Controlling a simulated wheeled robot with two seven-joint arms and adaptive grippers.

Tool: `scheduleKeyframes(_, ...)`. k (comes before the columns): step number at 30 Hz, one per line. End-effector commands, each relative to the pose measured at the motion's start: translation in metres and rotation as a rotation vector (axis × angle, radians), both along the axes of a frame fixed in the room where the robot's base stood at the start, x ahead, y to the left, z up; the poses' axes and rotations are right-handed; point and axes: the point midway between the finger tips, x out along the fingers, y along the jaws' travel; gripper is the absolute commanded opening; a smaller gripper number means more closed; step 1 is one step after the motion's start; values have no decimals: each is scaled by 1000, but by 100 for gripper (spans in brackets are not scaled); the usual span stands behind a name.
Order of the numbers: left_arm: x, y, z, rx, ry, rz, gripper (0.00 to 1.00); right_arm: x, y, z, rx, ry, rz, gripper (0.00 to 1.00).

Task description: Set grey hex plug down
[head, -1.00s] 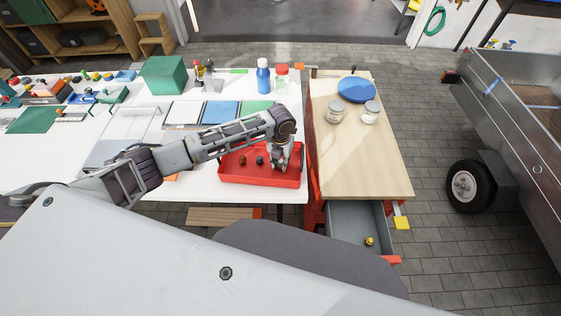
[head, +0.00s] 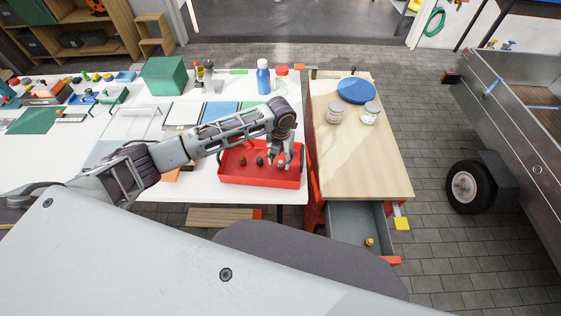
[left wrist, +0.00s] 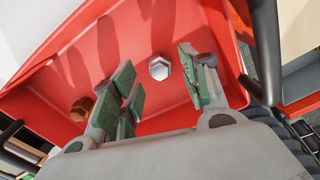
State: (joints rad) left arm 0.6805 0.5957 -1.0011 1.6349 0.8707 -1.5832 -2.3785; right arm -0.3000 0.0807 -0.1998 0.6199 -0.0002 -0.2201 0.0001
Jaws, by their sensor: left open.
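The grey hex plug (left wrist: 159,67) rests on the floor of the red tray (left wrist: 60,58), its hexagonal face towards the left wrist camera. In the head view the plug (head: 281,163) is small, in the right part of the red tray (head: 262,181). My left gripper (head: 281,157) is over that part of the tray, pointing down. In the left wrist view its green-padded fingers (left wrist: 158,88) are spread apart, with the plug in the gap beyond them and not touching either. My right gripper is not in view.
A brown plug (head: 242,160) and a darker plug (head: 259,161) stand left in the tray. A wooden-topped cabinet (head: 360,165) with two jars and a blue lid is on the right. Its open drawer (head: 352,228) holds a small brass-coloured piece.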

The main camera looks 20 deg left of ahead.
Motion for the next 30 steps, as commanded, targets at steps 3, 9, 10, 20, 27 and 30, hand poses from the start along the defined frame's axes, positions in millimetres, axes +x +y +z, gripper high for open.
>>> scheduleKeyframes(3, 1, 0, 19, 1, -3, -1, 45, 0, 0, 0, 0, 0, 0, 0)
scheduleKeyframes(9, 1, 0, 49, 0, -3, 0, 45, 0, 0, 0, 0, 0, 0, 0)
scheduleKeyframes(10, 1, 0, 53, 0, -3, 0, 45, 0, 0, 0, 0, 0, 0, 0)
scheduleKeyframes(20, 1, 0, 88, 0, -1, 0, 45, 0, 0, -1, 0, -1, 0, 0)
scheduleKeyframes(27, 0, 0, 92, 0, 0, 0, 45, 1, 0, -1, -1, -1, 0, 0)
scheduleKeyframes(30, 0, 0, 92, 0, 0, 0, 45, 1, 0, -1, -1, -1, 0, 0)
